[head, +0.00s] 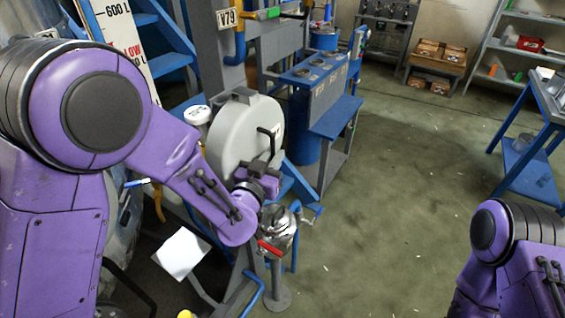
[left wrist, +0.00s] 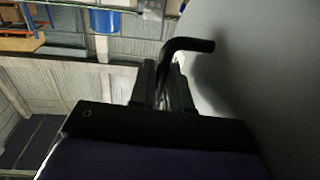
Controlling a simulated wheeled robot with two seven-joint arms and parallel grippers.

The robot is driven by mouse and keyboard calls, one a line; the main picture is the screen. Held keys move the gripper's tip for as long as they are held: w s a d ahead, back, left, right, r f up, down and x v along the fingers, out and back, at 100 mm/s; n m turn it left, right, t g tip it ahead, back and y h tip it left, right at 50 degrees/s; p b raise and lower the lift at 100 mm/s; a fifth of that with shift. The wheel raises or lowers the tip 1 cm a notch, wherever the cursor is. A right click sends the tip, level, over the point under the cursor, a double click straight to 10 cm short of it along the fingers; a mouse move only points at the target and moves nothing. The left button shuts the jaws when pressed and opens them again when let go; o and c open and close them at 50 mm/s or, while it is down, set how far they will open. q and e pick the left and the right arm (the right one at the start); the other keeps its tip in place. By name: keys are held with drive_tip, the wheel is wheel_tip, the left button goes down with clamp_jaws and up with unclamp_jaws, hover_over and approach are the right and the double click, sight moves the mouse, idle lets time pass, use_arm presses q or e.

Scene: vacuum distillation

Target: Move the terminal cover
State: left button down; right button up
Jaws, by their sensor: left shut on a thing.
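The terminal cover (head: 235,128) is a large pale grey round disc, upright on the blue and grey equipment frame left of centre in the head view. A black bent handle (head: 274,138) stands out from its right face. In the left wrist view the cover's grey face (left wrist: 270,70) fills the right side, and the handle (left wrist: 192,45) rises between the fingers. My left gripper (head: 264,165) is beside the cover's lower right, its fingers (left wrist: 162,80) shut on the handle. My right gripper is not in view; only part of that arm shows at the lower right.
Below my left gripper is a metal valve (head: 280,222) with a red lever (head: 270,248). A blue and grey cabinet (head: 325,90) stands behind the cover. A blue table (head: 530,120) is at the right. The floor (head: 400,200) between is open.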

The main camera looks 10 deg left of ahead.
sight(261, 151)
use_arm(q)
drive_tip(key=a, duration=0.1)
drive_tip(key=w+a, duration=0.1)
drive_tip(key=a, duration=0.1)
drive_tip(key=shift+w+a+f+b, duration=0.1)
drive_tip(key=shift+w+a+b, duration=0.05)
drive_tip(key=shift+a+b, duration=0.2)
drive_tip(key=shift+d+f+b, duration=0.1)
drive_tip(key=shift+f+b, duration=0.95)
drive_tip(key=shift+f, duration=0.2)
drive_tip(key=c, duration=1)
unclamp_jaws()
